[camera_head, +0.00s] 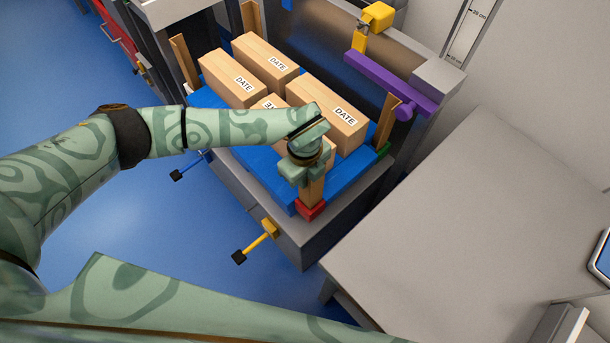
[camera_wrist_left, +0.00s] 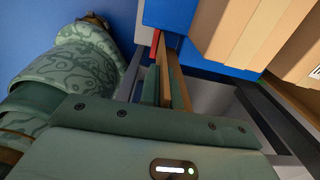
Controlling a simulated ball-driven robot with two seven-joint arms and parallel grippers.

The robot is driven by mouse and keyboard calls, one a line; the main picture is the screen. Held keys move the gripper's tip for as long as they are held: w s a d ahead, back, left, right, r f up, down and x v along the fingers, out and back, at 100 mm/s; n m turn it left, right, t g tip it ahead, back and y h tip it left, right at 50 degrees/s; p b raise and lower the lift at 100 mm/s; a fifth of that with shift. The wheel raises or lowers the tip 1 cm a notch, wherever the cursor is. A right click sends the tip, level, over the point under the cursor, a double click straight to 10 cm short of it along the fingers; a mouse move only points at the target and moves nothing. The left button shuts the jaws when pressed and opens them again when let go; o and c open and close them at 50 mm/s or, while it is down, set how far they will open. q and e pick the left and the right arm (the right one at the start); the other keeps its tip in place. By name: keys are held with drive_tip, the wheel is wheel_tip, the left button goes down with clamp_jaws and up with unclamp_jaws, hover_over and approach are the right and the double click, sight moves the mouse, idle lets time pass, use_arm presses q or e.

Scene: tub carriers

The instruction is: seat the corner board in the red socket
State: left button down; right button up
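The corner board (camera_head: 314,190) is a short brown upright piece at the front corner of the blue tub base. Its lower end is at the red socket (camera_head: 311,210); I cannot tell whether it is inside or just above it. My left gripper (camera_head: 308,172) is around the board's upper part and looks shut on it. In the left wrist view the board (camera_wrist_left: 179,82) runs between the fingers towards the red socket (camera_wrist_left: 154,47), which is mostly hidden. My right gripper is not in view.
Several cardboard boxes marked DATE (camera_head: 325,100) stand on the blue base (camera_head: 350,180), close behind the gripper. Other brown boards (camera_head: 386,122) stand at further corners. A purple bar (camera_head: 390,82) and yellow-handled lever (camera_head: 262,236) flank the carrier. A grey table (camera_head: 480,220) is at right.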

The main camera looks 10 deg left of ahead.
use_arm(q)
drive_tip(key=c, duration=1.6)
unclamp_jaws()
